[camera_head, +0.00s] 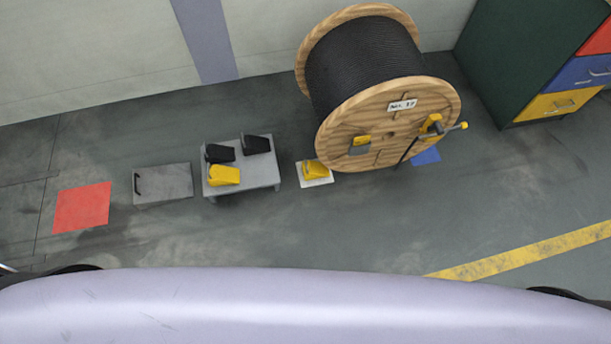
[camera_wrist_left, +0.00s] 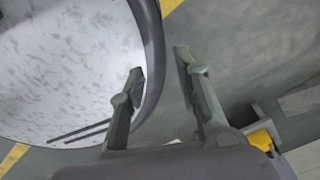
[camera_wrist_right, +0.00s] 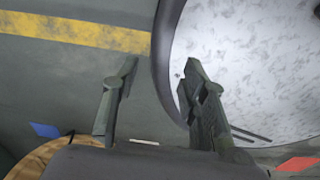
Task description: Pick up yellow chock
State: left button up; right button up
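One yellow chock (camera_head: 224,175) lies on the front left of a low grey table (camera_head: 262,179), with two black chocks (camera_head: 219,153) (camera_head: 257,144) behind it. Another yellow chock (camera_head: 315,169) rests on a white plate (camera_head: 322,182) on the floor, beside the cable drum. A yellow piece (camera_wrist_left: 262,140) shows at the lower right of the left wrist view; I cannot tell for certain which chock it is. My left gripper (camera_wrist_left: 158,66) and right gripper (camera_wrist_right: 162,66) are open and empty, away from the chocks. Neither gripper shows in the head view.
A large wooden cable drum (camera_head: 383,120) with black cable stands right of the chocks. A grey hatch-like plate with a handle (camera_head: 164,184) and a red floor square (camera_head: 83,207) lie left. A drawer cabinet (camera_head: 530,60) stands at the right. The floor in front is clear.

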aim_at(218, 174)
jog(key=j+u, duration=0.1)
jog(key=u, duration=0.9)
